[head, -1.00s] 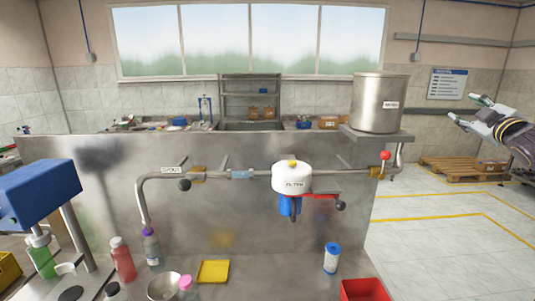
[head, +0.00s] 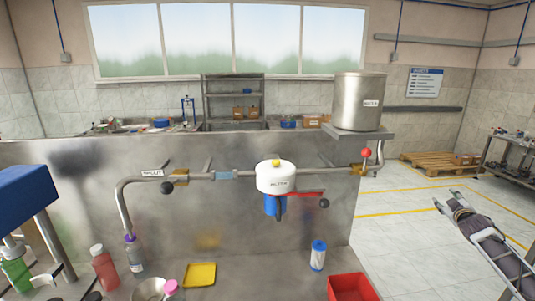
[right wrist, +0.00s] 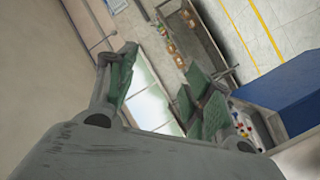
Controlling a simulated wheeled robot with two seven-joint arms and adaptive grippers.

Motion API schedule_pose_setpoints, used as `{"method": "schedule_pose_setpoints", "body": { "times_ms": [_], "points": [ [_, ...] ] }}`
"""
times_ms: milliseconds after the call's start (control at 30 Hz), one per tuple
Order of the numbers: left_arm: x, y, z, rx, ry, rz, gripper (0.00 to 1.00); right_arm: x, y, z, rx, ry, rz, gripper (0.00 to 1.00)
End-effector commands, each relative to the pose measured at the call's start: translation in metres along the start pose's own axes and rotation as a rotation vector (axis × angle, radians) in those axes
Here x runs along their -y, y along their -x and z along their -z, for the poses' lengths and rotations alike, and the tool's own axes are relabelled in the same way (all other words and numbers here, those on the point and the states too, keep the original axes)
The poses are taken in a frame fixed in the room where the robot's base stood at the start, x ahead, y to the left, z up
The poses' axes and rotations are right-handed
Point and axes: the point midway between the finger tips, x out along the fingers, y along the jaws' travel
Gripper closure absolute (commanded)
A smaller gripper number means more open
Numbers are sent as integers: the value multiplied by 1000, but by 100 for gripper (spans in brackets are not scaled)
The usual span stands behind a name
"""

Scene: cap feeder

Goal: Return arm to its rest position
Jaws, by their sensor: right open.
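My right gripper (head: 447,200) is at the right of the head view, over the open floor and well apart from the steel bench. In the right wrist view its two green-padded fingers (right wrist: 158,97) stand apart with nothing between them. My right arm comes in from the lower right corner of the head view. My left gripper is not in view.
A steel bench panel (head: 90,215) carries pipes and a white filter housing (head: 276,180). A steel tank (head: 358,103) stands on a shelf at its right end. A red bin (head: 350,287) is at the front. A pallet (head: 440,164) lies behind open floor.

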Motion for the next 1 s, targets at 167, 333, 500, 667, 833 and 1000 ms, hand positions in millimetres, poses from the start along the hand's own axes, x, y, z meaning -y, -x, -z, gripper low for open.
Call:
{"method": "schedule_pose_setpoints", "body": {
  "times_ms": [167,333,500,667,833,1000],
  "points": [
    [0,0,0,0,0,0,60,57,-2,-65,80,-1,49,49],
    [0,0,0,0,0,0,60,110,5,-122,151,6,98,49],
    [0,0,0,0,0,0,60,164,20,-177,224,12,150,49],
    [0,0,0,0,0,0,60,216,41,-226,292,16,202,49],
    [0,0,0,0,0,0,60,270,70,-276,365,20,260,49],
    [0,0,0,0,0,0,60,324,106,-320,436,21,321,49]
  ]
}}
